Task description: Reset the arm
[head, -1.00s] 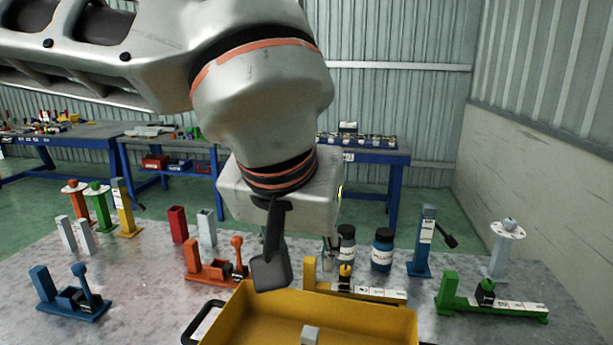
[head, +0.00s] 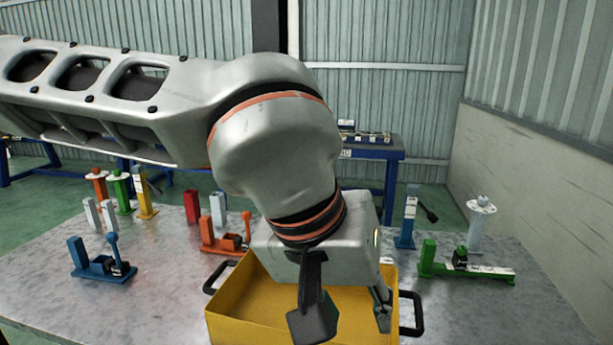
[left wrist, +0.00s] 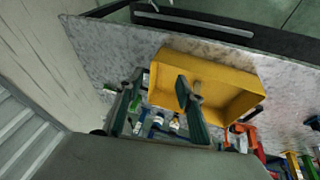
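My left arm reaches in from the left in the head view and bends downward. Its gripper (head: 348,314) hangs over the yellow crate (head: 228,313) with its two fingers spread apart. Nothing shows between the fingers. In the left wrist view the gripper (left wrist: 160,102) is also open, with one finger overlapping the picture of the yellow crate (left wrist: 232,76). The crate stands on the grey table (head: 150,310), and part of its inside is hidden by the gripper. My right gripper is in neither view.
A blue fixture (head: 95,265), an orange fixture (head: 222,240) and a green fixture (head: 465,268) stand around the crate. Several upright coloured posts line the table's back left. A blue post (head: 408,225) and a white post (head: 480,225) stand back right. The front-left tabletop is clear.

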